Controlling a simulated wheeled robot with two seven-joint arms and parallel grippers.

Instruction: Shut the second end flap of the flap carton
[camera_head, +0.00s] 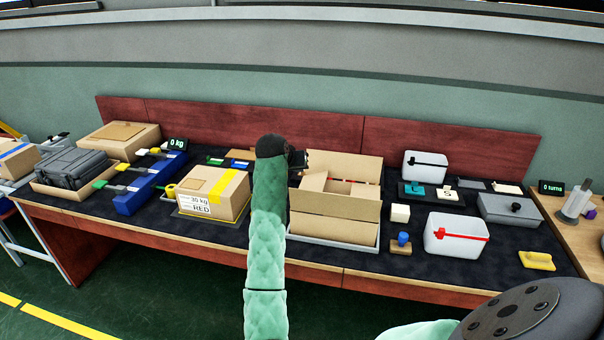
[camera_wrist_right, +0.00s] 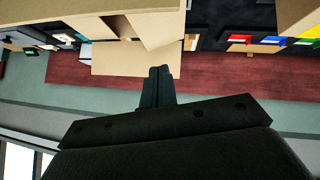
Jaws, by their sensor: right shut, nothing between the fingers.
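The flap carton (camera_head: 333,232) stands on the dark bench top at the centre. Its long back flap (camera_head: 345,165) and long front flap (camera_head: 335,203) stand up, open. The left end flap (camera_head: 314,181) and right end flap (camera_head: 365,190) appear turned inward; how flat each lies is unclear. My right gripper (camera_head: 298,158) is at the carton's back left corner, shut and empty. In the right wrist view my shut fingers (camera_wrist_right: 157,75) are beside the back flap (camera_wrist_right: 120,60); contact cannot be told. An inner flap (camera_wrist_right: 155,28) shows there too. My left gripper is out of view.
A taped carton (camera_head: 222,195) stands left of my arm. A red back panel (camera_head: 240,133) runs behind.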

